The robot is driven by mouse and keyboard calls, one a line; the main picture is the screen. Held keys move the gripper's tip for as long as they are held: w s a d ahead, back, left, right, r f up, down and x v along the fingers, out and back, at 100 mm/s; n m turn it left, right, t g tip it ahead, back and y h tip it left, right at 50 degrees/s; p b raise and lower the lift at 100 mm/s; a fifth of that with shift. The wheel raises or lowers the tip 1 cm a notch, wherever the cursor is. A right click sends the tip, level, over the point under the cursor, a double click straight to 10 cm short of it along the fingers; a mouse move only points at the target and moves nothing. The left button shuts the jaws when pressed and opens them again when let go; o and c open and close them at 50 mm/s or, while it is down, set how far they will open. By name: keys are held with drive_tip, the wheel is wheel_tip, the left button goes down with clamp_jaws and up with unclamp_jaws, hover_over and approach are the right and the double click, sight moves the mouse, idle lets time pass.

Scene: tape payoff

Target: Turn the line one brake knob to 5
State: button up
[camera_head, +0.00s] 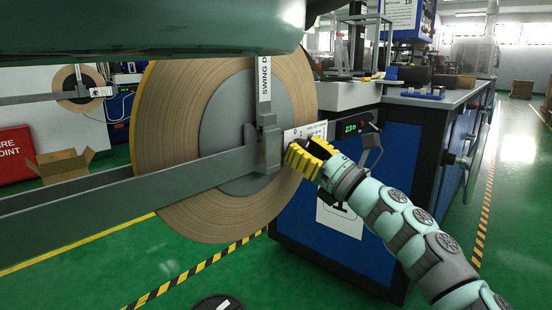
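My gripper (304,159), with yellow ribbed fingers, is at the white scale plate (308,132) on the end of the grey payoff arm (130,195). The fingers cover the area just below the plate. I cannot make out the brake knob; it seems hidden behind the fingers. I cannot tell whether the fingers are open, shut, or touching a knob. The plate's markings are too small to read, so the knob's setting does not show. A large tan tape reel (165,110) with a grey hub is mounted behind the arm.
A blue machine cabinet (395,160) with a green-lit display (356,127) stands close behind my gripper. A vertical label reading "SWING D" (264,75) rises above the arm end. A second reel (78,88) and an open carton (60,165) are at the left. The right aisle is clear.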

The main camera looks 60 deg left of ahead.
clamp_jaws()
